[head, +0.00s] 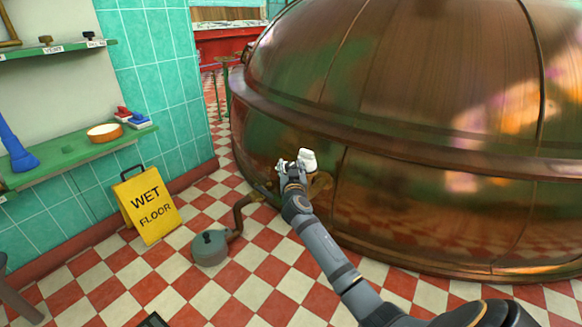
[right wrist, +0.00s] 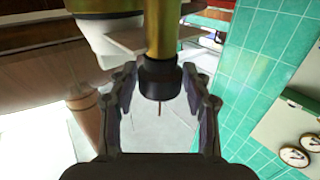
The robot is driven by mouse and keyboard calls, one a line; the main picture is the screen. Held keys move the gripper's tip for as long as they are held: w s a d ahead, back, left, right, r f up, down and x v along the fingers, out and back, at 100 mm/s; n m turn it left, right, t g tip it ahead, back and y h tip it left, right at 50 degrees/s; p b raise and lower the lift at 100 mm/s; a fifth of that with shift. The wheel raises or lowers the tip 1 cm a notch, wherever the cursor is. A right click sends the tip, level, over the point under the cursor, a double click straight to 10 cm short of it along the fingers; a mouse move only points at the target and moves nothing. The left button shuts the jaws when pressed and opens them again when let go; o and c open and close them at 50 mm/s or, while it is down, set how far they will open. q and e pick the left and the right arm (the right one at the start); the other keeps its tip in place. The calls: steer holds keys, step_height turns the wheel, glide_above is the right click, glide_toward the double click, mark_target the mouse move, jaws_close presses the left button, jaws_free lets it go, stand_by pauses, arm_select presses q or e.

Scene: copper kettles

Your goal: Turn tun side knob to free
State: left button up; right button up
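The big copper tun (head: 400,85) fills the right of the head view. My right gripper (head: 291,166) is at the tun's lower left side, beside a small white part (head: 308,160). In the right wrist view a brass stem (right wrist: 163,35) with a black end piece (right wrist: 160,78) reaches between the fingers of my right gripper (right wrist: 162,100). The fingers stand apart on both sides of the black piece, with small gaps visible. A white part also shows behind the stem (right wrist: 92,38). I cannot tell which way the knob is turned. My left gripper is not in view.
A yellow wet floor sign (head: 150,205) and a grey-green pot (head: 210,248) with a bent pipe stand on the checkered floor, left of my right arm. A green shelf (head: 75,152) with a bowl (head: 104,132) is on the left wall. Open floor lies in front.

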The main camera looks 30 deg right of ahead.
steer(key=c, duration=0.7)
steer(key=shift+c, duration=0.2)
